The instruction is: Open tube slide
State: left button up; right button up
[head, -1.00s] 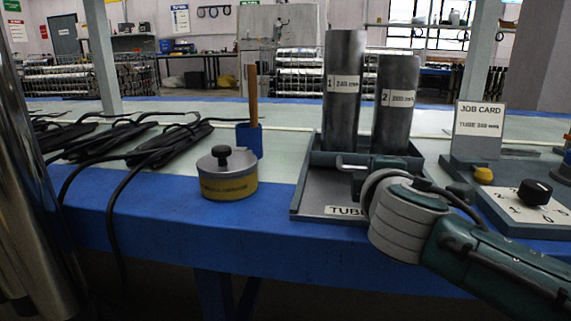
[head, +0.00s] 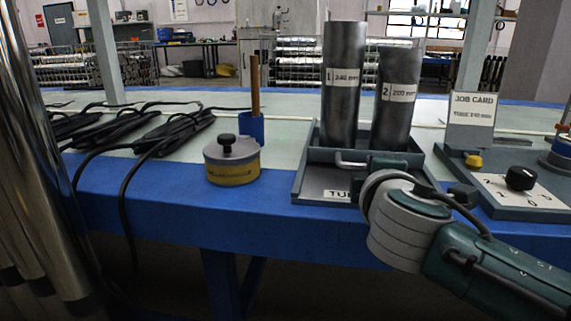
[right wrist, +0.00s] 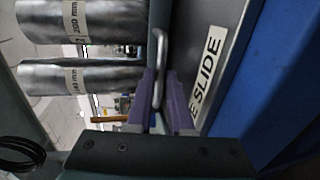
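The tube slide is a grey tray (head: 305,181) on the blue-edged table, with a label reading "TUBE…" (head: 338,195) on its front floor. A grey bar handle (head: 348,163) sticks out from its inner carriage. Two upright grey metal tubes stand at the back of it: tube 1, 240 mm (head: 343,110), and tube 2, 200 mm (head: 394,120). My right gripper (right wrist: 160,85) has its purple fingers closed around the handle, which also shows in the right wrist view (right wrist: 159,48). In the head view my right wrist hides part of the handle and tray. My left gripper is out of view.
A yellow-banded canister (head: 232,170) and a blue cup (head: 250,130) holding a wooden stick stand left of the tray. Black cable bundles (head: 165,138) lie further left. A job card (head: 471,115) and a dial panel (head: 520,195) stand to the right.

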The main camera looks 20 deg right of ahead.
jog(key=shift+o, duration=0.4)
jog(key=shift+a, duration=0.1)
jog(key=shift+s+a+r+p, duration=0.2)
jog(key=shift+s+p, duration=0.15)
jog(key=p+v, duration=0.3)
jog(key=v, duration=0.6)
jog(key=shift+f, duration=0.1)
